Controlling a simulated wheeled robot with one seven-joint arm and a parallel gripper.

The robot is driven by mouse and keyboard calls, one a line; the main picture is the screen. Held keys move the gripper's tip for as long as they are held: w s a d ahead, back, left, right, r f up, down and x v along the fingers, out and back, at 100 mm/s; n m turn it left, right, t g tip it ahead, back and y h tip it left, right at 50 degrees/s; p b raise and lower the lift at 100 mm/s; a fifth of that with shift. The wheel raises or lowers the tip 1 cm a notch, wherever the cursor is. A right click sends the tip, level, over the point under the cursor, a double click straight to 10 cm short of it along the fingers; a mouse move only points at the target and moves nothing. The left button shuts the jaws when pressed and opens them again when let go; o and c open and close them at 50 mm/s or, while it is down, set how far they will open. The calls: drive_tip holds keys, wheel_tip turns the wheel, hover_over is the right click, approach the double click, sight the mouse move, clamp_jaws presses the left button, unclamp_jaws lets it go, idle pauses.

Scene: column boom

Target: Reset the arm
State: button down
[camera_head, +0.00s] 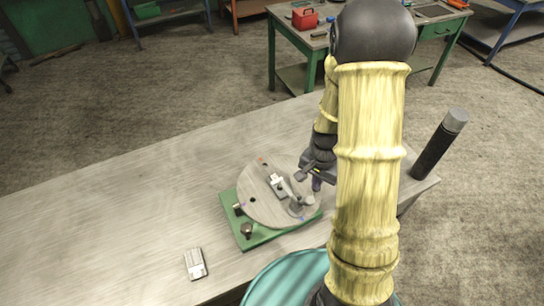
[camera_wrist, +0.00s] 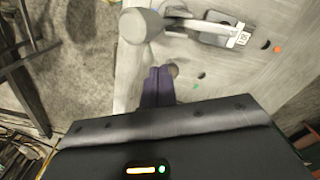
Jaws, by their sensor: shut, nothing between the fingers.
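My gripper (camera_head: 317,185) is at the right side of a round grey disc (camera_head: 256,212) on a green base plate (camera_head: 246,240). In the wrist view its two purple fingers (camera_wrist: 158,86) are together with nothing between them. They are beside a grey knob (camera_wrist: 141,25) and close to a hole in the disc; I cannot tell whether they touch the disc. A lever piece with a white tag (camera_wrist: 240,38) is on the disc. My yellow arm reaches across the right of the head view and hides part of the table.
The disc and base are on a long grey wooden table (camera_head: 110,225). A small grey block (camera_head: 195,264) lies at the front. A black cylinder with a grey top (camera_head: 440,145) stands at the right end. A green workbench (camera_head: 290,40) with a red box (camera_head: 305,18) is behind.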

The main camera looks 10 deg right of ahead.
drive_tip(key=shift+s, duration=0.15)
drive_tip(key=s+a+r+n+t+b, duration=0.2)
drive_tip(key=s+a+r+n+b, duration=0.2)
drive_tip(key=s+a+r+n, duration=0.2)
wheel_tip(320, 180, up, 3)
drive_tip(key=n, duration=0.2)
drive_tip(key=shift+n+t, duration=0.3)
drive_tip(key=shift+n, duration=0.1)
drive_tip(key=c, duration=1.3)
unclamp_jaws()
drive_tip(key=shift+c, duration=0.5)
drive_tip(key=shift+d, duration=0.1)
